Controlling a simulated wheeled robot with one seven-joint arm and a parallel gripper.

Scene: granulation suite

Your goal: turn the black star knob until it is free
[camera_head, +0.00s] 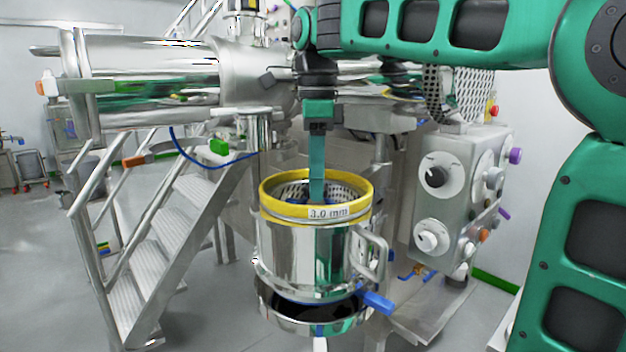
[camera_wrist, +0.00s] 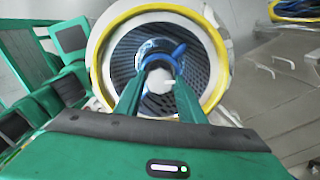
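In the head view, my gripper (camera_head: 317,200) points straight down into a steel screen housing (camera_head: 300,245) with a yellow rim marked "3.0 mm". Its tips are below the rim, so their ends are hidden there. In the wrist view, my gripper's two fingers (camera_wrist: 160,72) stand apart and reach a dark, blue-tinted knob-like part (camera_wrist: 153,46) at the centre of the perforated screen. This part looks like the star knob, but its lobes are not clear. A pale round surface shows between the fingers. I cannot tell whether the tips press on the knob.
The yellow rim (camera_wrist: 222,60) rings the fingers closely. A blue-ended lever (camera_head: 377,302) and steel handle (camera_head: 377,250) stick out at the housing's right. A control box with dials (camera_head: 455,195) stands to the right. Steel stairs (camera_head: 165,240) and a large steel drum (camera_head: 150,75) are at left.

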